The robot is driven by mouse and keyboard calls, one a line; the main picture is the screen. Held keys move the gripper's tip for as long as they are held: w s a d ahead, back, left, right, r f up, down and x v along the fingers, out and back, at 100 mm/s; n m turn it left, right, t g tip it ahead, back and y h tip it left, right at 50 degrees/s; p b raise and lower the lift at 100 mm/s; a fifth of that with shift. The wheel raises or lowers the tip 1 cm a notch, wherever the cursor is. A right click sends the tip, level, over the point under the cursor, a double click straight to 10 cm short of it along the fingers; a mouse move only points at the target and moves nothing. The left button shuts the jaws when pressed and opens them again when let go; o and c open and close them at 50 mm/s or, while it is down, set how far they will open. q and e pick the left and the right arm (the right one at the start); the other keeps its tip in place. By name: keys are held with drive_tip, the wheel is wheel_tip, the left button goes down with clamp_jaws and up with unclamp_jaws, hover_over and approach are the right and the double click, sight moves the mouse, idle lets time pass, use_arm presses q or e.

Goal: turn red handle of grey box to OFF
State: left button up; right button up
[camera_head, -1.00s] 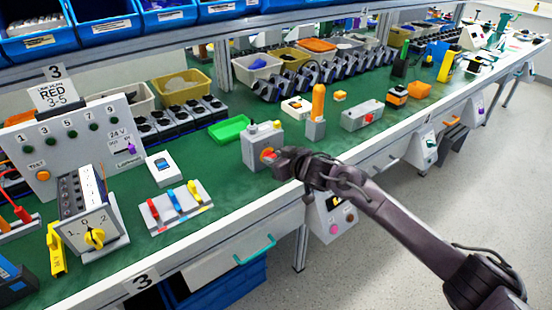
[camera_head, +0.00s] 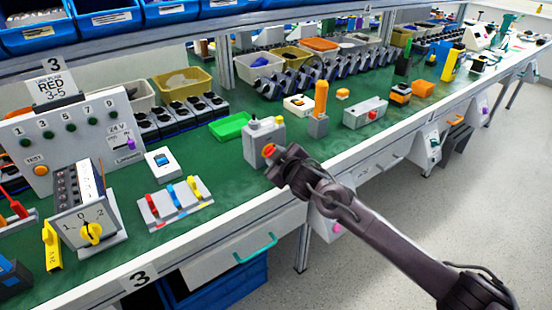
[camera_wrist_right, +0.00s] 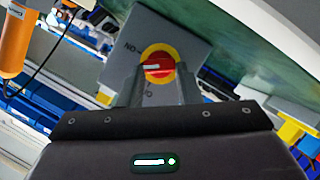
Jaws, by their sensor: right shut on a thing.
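The grey box (camera_head: 262,132) stands near the front edge of the green bench in the head view. Its red handle (camera_head: 268,150) faces my right gripper (camera_head: 274,158). In the right wrist view the grey box (camera_wrist_right: 190,42) appears tilted, with the red handle (camera_wrist_right: 158,64) on a yellow round plate. The white mark on the handle lies roughly level and points left, toward letters that look like "NO". Other lettering below the handle is partly hidden by the fingers. My right gripper is shut on the red handle, with its fingers (camera_wrist_right: 154,84) at the handle. My left gripper is out of view.
A green tray (camera_head: 230,127) lies behind and left of the box. A grey base with an orange upright handle (camera_head: 320,100) stands to its right. A panel of coloured levers (camera_head: 175,203) is to the left.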

idle(0.3)
drive_tip(key=o, duration=1)
drive_tip(key=shift+s, duration=0.1)
drive_tip(key=v, duration=0.7)
drive_tip(key=shift+s+r, duration=0.1)
drive_tip(key=shift+s, duration=0.2)
